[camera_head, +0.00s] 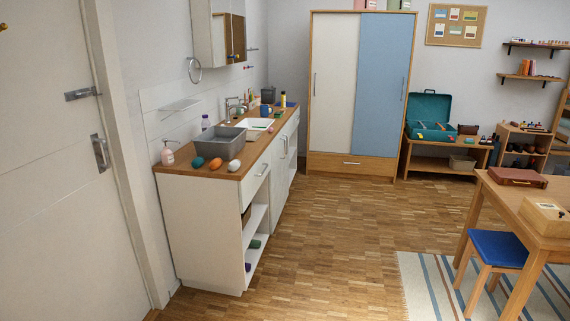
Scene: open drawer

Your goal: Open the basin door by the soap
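A pink soap dispenser (168,153) stands upright at the near left corner of the wooden counter (190,170). The white sink (255,124) is set into the counter farther back, with a tap (231,107) behind it. The white basin cabinet (200,220) under the counter has a closed front (258,178) with a bar handle (262,170) at its near end, above open shelves. A white door (280,180) with an upright handle (286,147) is farther along and looks shut. Neither of my grippers is in view.
A grey tub (219,141) and several coloured egg-shaped items stand on the counter. A wardrobe (352,165) stands at the back wall. A table (510,200) and blue stool (498,248) are at the right. The floor (330,230) before the cabinet is clear.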

